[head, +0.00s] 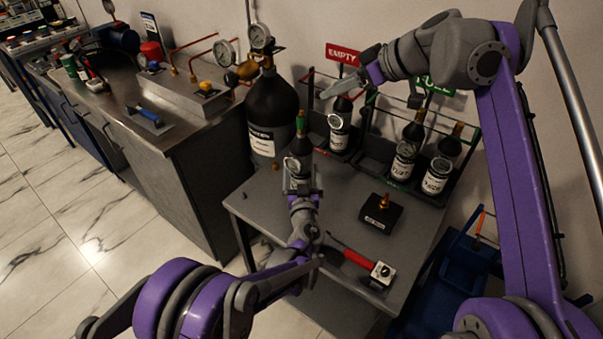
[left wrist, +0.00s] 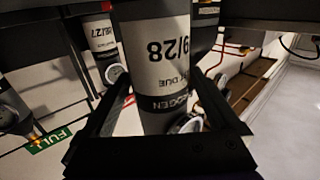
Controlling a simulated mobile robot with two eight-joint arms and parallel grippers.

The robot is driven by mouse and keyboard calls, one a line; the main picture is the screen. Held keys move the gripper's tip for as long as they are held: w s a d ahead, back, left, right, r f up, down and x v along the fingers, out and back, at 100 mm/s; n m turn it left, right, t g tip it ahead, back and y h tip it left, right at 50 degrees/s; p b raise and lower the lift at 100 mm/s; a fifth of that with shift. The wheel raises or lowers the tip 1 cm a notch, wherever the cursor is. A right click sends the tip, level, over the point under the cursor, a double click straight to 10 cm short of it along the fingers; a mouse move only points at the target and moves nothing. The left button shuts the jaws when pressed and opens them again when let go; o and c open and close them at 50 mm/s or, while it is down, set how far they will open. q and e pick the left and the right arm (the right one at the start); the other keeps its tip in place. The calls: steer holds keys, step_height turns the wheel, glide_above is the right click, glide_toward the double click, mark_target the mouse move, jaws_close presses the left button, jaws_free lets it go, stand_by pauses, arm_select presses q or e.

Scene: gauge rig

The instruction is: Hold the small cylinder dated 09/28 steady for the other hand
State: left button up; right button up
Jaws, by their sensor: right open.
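The small cylinder dated 09/28 (head: 301,146) is dark with a pale label and a green top. It stands roughly upright in my left gripper (head: 300,188), over the back left of the grey table. In the left wrist view its label (left wrist: 168,55) reads "9/28" upside down, between the two fingers (left wrist: 165,118). They appear closed against its sides; the exact contact is partly hidden. My right gripper (head: 328,92) is open and empty, above the cylinder (head: 340,122) in the red rack and to the upper right of the held cylinder.
A red rack marked EMPTY (head: 342,54) holds one cylinder. The green rack beside it holds two cylinders (head: 405,155). A black block with a brass fitting (head: 381,215) and a red-handled tool (head: 358,257) lie on the table (head: 335,200). A large black cylinder (head: 272,112) stands behind left.

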arm_select(q)
steer(key=c, duration=1.4)
stand_by(0.6)
